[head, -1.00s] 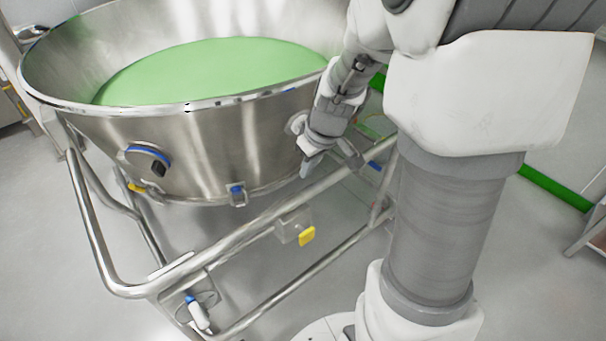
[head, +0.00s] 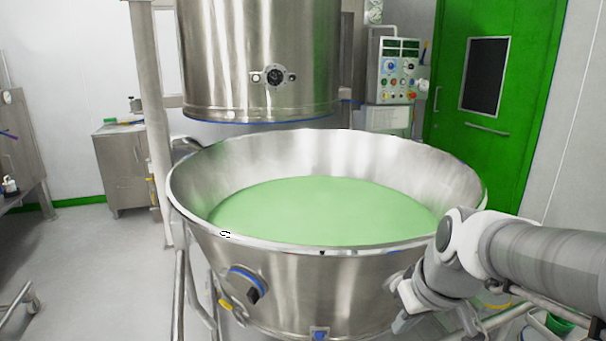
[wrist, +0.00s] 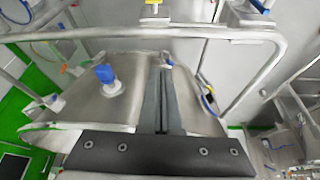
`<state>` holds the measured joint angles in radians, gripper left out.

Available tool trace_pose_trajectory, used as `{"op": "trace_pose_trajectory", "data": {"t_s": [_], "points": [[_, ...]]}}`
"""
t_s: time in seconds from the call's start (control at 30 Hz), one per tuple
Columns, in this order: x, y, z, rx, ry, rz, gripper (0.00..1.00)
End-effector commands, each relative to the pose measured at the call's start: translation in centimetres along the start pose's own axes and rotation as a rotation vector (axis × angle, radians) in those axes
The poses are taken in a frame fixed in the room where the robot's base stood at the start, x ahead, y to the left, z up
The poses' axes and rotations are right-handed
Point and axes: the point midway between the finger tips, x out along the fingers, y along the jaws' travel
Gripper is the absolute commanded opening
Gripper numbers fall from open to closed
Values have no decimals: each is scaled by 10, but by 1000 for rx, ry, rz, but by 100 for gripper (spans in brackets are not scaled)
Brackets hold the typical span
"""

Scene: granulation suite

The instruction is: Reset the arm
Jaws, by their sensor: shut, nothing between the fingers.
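My arm comes in from the right in the head view, in front of the right side of a steel bowl (head: 290,285). My gripper (wrist: 163,100) is shut and empty; its two dark fingers lie together in the wrist view. In the head view it points down beside the bowl's outer wall, and its fingertips are hard to make out. I cannot tell whether it touches the bowl. The bowl holds a green mass (head: 320,210).
A tubular trolley frame (wrist: 150,33) runs close to my gripper. A blue-capped fitting (wrist: 105,75) sticks out from the bowl. A steel vessel (head: 260,60) hangs above the bowl's far side. A control panel (head: 398,75) and green door (head: 500,100) stand behind.

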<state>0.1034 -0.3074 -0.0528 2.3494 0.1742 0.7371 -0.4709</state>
Motion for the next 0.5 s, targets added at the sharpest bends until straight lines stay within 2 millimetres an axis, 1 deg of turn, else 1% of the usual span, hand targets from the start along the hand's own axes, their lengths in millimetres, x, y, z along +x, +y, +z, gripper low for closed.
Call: {"op": "trace_pose_trajectory", "data": {"t_s": [0.03,0.2,0.3,0.47,0.5], "points": [[-13,-8,6,13,18,9,0],[-44,-28,31,81,52,39,0],[-56,-35,46,121,71,56,0],[-72,-44,68,181,104,84,0],[-84,-44,64,190,104,87,0]]}}
